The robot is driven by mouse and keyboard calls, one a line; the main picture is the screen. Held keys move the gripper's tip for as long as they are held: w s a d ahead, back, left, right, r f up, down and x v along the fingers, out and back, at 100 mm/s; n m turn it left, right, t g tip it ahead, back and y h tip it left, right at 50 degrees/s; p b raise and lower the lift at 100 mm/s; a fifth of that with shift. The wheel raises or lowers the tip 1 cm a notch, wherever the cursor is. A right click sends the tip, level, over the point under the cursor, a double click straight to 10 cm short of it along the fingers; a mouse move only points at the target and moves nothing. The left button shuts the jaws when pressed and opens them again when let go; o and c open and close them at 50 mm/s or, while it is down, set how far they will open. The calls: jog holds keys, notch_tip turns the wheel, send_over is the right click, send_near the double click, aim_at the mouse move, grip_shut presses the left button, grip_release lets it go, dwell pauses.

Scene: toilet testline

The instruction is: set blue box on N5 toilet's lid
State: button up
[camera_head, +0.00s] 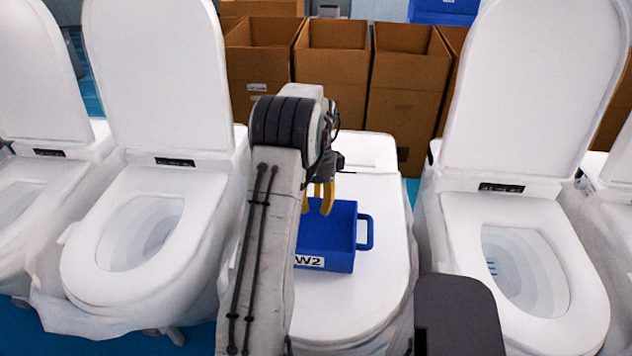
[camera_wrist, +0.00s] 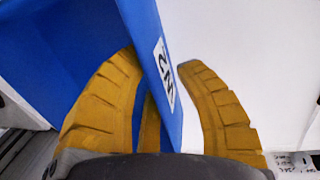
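The blue box (camera_head: 340,250) has a side handle and a white W2 label. It is upright over the closed white lid (camera_head: 375,290) of the middle toilet; I cannot tell whether it rests on the lid or hangs just above it. My gripper (camera_head: 318,200) points down at the box's far side. In the wrist view its yellow fingers (camera_wrist: 157,62) straddle a labelled wall of the blue box (camera_wrist: 150,70), one inside and one outside, with tips close to the wall. No N5 mark is readable.
Toilets with raised lids stand left (camera_head: 150,230) and right (camera_head: 520,260) of the middle one. Open cardboard boxes (camera_head: 335,75) line the back, with another blue container (camera_head: 443,10) behind them. The lid's front and right parts are clear.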

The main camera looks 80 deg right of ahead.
notch_tip(320, 180, up, 11)
jog(key=d+b, duration=0.2)
jog(key=b, duration=0.2)
jog(key=shift+w+a, duration=0.1)
jog(key=shift+w, duration=0.05)
dwell(0.4)
jog(key=w+a+r+n+h, duration=0.1)
jog(key=w+a+r+n, duration=0.2)
jog(key=w+a+n, duration=0.55)
jog(key=w+a+r+n+h, duration=0.2)
jog(key=w+a+r+n, duration=0.3)
jog(key=w+a, duration=0.7)
jog(key=w+a+f+n+t, duration=0.1)
jog(key=w+a+n, duration=0.1)
jog(key=a+n, duration=0.35)
jog(key=w+a+f+n+t, duration=0.1)
jog(key=w+a+n, duration=0.1)
jog(key=a+n, duration=0.35)
jog(key=s+a+f+n+t, duration=0.1)
jog(key=s+a+f+n, duration=0.1)
jog(key=a, duration=0.3)
jog(key=s+a+f+n+t, duration=0.1)
jog(key=s+a+f+n, duration=0.1)
jog(key=a+n, duration=0.3)
jog(key=s+a+f+n+y, duration=0.1)
jog(key=s+a+n, duration=0.2)
jog(key=a, duration=0.2)
jog(key=shift+s+a+f+n+t, duration=0.25)
jog(key=shift+a+f+n+t, duration=0.1)
jog(key=shift+a+f+t, duration=0.05)
